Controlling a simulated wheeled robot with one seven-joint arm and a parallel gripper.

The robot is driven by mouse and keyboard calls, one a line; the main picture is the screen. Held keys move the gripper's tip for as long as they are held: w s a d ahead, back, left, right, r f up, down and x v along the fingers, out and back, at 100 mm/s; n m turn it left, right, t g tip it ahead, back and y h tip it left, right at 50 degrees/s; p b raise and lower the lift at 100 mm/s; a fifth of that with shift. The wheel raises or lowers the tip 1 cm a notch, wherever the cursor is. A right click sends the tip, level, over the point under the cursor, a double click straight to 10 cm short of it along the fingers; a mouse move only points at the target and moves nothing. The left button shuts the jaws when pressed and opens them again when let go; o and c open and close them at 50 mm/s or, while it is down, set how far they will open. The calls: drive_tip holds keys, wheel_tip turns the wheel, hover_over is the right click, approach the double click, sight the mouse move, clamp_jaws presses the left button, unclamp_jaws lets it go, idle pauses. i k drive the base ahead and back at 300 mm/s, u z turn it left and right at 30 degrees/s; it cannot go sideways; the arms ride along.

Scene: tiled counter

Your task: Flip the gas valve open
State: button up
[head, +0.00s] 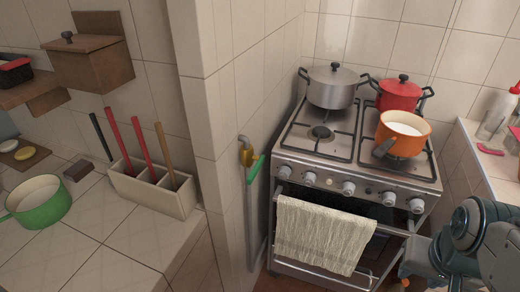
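The gas valve (246,155) is a small yellow-brass fitting on the tiled wall corner left of the stove. Its green lever (256,169) sticks out to the right side and slants, its upper end leaning right, at an angle to the grey pipe (251,215) that runs down below the valve. Nothing touches the lever. Parts of my arm show at the lower right, in front of the stove's right side and well away from the valve. I cannot make out my gripper's fingers in this view.
The stove (345,182) carries a grey pot (332,88), a red pot (398,95) and an orange pan (402,137). A towel (322,235) hangs on its oven handle. At left, the tiled counter holds a utensil box (150,193) and a green pot (40,208).

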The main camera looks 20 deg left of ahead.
sight(252, 174)
drive_tip(key=u, duration=1.35)
